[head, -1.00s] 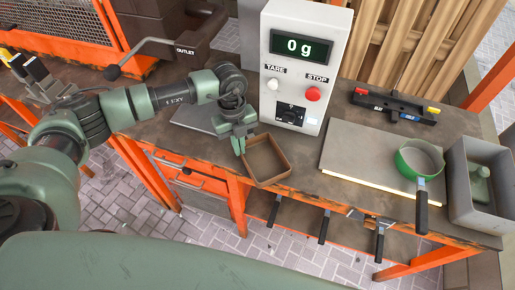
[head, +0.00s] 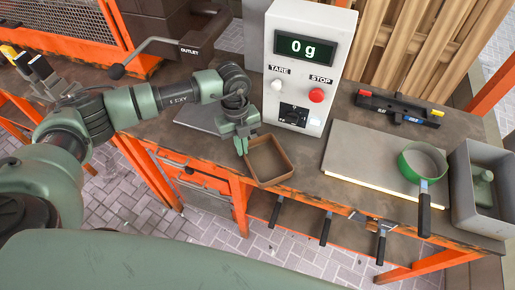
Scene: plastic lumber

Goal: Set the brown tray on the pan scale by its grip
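The brown tray (head: 284,178), an open square box, is at the bench's front edge, left of centre. My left gripper (head: 242,146) points down at the tray's left corner, touching it or very close. Its fingers overlap in this view, so I cannot tell whether they are shut on the tray's grip, which is hidden or too small to see. A white scale box (head: 308,75) behind the tray reads 0 g. A flat grey plate (head: 190,113) lies left of the box, partly behind my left arm; it may be the scale's pan. My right gripper is not in view.
A grey plate with a lit front edge (head: 350,150) lies to the right, with a green pan (head: 424,160) on it. A grey bin (head: 482,200) stands at the far right. A dark outlet with a lever (head: 185,45) is behind my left arm. Tools (head: 380,230) hang below the front edge.

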